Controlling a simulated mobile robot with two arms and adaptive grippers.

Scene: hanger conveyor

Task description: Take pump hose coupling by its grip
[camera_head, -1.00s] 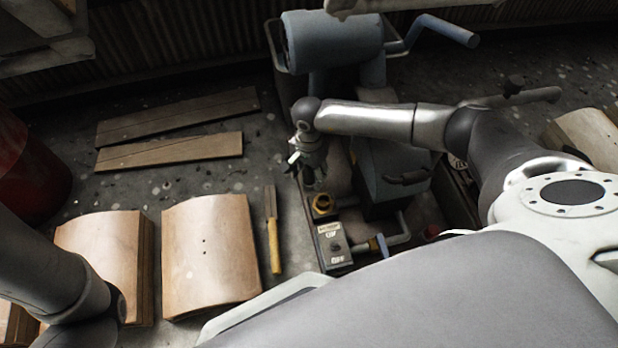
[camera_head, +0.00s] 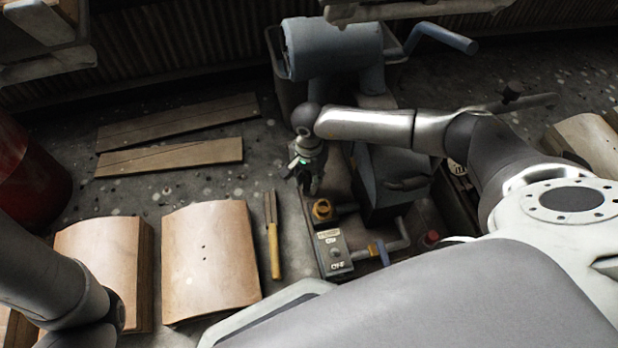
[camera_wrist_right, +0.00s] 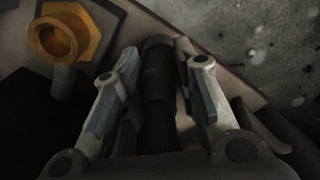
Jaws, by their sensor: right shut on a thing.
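The pump hose coupling (camera_wrist_right: 158,100) is a dark, ribbed cylinder in the right wrist view. It runs lengthwise between the two finger pads of my right gripper (camera_wrist_right: 158,62), which is shut on it. In the head view my right gripper (camera_head: 308,178) points down beside the pump, just behind a brass fitting; there the coupling is too dark and small to make out clearly. The brass fitting (camera_head: 322,210) is open at the top and stands apart from the gripper; it also shows at the upper left of the right wrist view (camera_wrist_right: 62,40). My left gripper is out of view.
A switch box (camera_head: 333,254) and a pipe with a blue lever (camera_head: 380,252) stand in front of the fitting. The blue pump (camera_head: 332,48) rises behind. A yellow-handled tool (camera_head: 273,250) and curved wooden panels (camera_head: 210,260) lie to the left on the floor.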

